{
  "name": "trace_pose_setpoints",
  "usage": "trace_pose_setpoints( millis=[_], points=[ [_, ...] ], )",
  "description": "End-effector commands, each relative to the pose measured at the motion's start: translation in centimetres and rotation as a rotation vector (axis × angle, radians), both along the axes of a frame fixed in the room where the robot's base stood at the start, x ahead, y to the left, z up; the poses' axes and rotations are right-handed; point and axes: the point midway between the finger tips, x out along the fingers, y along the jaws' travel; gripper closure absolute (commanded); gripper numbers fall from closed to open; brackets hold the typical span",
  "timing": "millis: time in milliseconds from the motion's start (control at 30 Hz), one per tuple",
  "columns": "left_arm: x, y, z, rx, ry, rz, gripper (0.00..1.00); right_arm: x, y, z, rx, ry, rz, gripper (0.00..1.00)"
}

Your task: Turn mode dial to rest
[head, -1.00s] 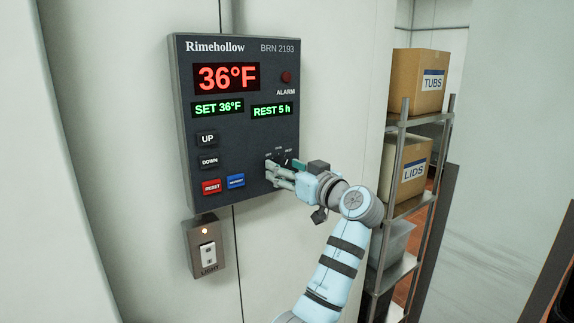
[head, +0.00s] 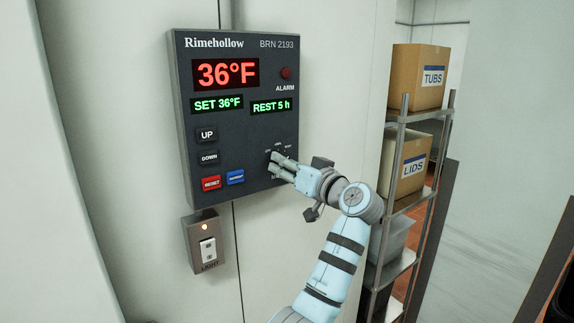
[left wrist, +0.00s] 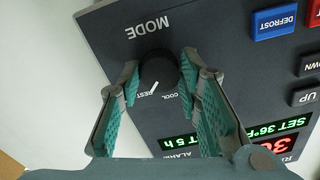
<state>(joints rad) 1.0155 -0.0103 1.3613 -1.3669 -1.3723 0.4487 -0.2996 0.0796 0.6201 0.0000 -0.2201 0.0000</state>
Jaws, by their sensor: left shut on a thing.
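The mode dial (left wrist: 158,70) is a round black knob with a white pointer line, on the dark control panel (head: 245,130). In the left wrist view the pointer lies close to the REST label (left wrist: 151,92), with the COOL label (left wrist: 170,98) beside it. My left gripper (head: 273,164) is at the lower right of the panel, shut on the dial, one finger on each side. In the head view the fingers largely hide the dial. My right gripper is not in view.
The panel also has UP, DOWN, RESET and DEFROST buttons (head: 235,177) left of the dial. A light switch (head: 208,250) is below it. A metal shelf (head: 408,206) with boxes stands to the right.

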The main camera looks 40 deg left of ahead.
Motion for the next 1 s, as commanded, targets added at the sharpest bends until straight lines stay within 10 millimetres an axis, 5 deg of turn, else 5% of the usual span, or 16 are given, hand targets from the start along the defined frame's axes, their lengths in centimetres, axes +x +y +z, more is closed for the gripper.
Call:
trace_pose_setpoints(
  millis=[33,67,167,567,1000],
  points=[
    [0.0,0.0,0.0,0.001,0.0,0.0,0.96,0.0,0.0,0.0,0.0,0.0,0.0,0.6],
    [0.0,0.0,0.0,0.001,0.0,0.0,0.65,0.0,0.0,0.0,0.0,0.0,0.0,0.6],
    [0.0,0.0,0.0,0.001,-0.001,0.0,0.49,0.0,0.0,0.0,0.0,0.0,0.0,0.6],
    [-0.2,-1.0,0.0,-0.001,-0.003,-0.002,0.48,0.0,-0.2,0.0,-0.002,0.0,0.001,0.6],
    [-3.2,-10.8,-0.1,-0.002,0.0,-0.003,0.48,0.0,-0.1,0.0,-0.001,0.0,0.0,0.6]
  ],
)
